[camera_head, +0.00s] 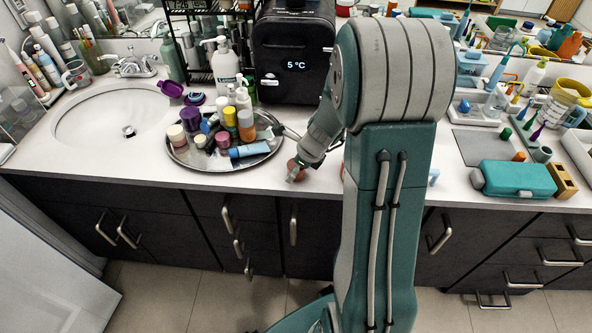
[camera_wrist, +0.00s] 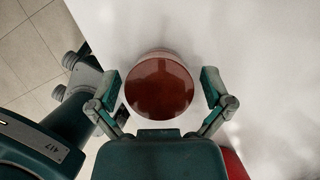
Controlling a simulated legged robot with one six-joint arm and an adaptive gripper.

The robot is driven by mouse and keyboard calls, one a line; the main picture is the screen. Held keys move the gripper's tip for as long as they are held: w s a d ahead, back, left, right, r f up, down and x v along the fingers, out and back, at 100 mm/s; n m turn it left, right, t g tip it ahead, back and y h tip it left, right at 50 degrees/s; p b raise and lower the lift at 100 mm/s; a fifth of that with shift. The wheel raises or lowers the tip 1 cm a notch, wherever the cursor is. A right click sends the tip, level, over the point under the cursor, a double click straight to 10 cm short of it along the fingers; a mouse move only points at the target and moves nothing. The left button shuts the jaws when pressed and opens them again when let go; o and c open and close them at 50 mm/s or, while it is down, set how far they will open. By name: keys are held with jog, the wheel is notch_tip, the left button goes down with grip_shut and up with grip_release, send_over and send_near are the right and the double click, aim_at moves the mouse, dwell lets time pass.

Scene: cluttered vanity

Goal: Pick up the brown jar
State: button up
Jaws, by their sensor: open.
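The brown jar (camera_wrist: 160,86) shows from above in the wrist view as a round, glossy red-brown lid. It stands on the white counter (camera_wrist: 240,35). My gripper (camera_wrist: 161,88) is open, with one finger on the left of the jar and one on the right. Small gaps show between the fingers and the jar. In the head view the jar (camera_head: 293,168) is a small brown shape near the counter's front edge. My gripper (camera_head: 297,174) is right at it there and covers part of it.
A round metal tray (camera_head: 265,118) crowded with bottles and jars stands left of my gripper. A black box reading 5 °C (camera_head: 293,55) is behind. A red thing (camera_wrist: 234,163) lies close by on the right in the wrist view. The counter edge is near.

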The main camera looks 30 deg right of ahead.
jog(key=c, duration=1.2)
jog(key=shift+r, duration=0.15)
jog(key=shift+r, duration=0.3)
notch_tip(320, 180, up, 3)
jog(key=shift+d+f, duration=0.1)
jog(key=shift+d, duration=0.05)
jog(key=s+d+r, duration=0.2)
jog(key=s+r, duration=0.1)
jog(key=s+d+r, duration=0.3)
jog(key=s, duration=0.1)
jog(key=s+d+r, duration=0.3)
jog(key=s, duration=0.1)
jog(key=shift+s+d+r, duration=0.1)
jog(key=shift+d+r, duration=0.1)
